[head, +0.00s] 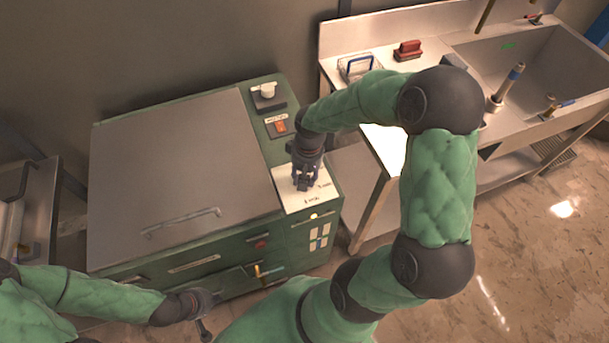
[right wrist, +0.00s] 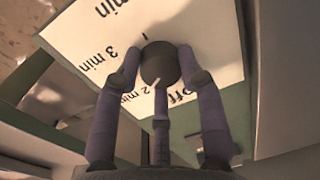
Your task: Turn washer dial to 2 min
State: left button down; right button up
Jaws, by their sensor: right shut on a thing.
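The washer dial (right wrist: 160,65) is a small dark round knob on a white label plate (right wrist: 85,25). The plate carries several printed settings, with "3 min", "2 min" and "Off" readable. A pale mark on the dial points toward the lower side, near "2 min" and "Off"; exact alignment is unclear. My right gripper (right wrist: 163,72) is shut on the dial, fingers around its sides. In the head view my right gripper (head: 304,184) hides the dial from above on the green washer (head: 265,225). My left gripper (head: 205,325) hangs low in front of the washer, its jaws unclear.
The floor at right is clear.

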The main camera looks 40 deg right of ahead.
dwell(0.5)
jog(key=o, duration=1.1)
jog(key=shift+o, duration=0.2)
jog(key=shift+r, duration=0.1)
notch_tip(320, 180, up, 12)
jog(key=shift+d, duration=0.45)
jog(key=shift+s, duration=0.1)
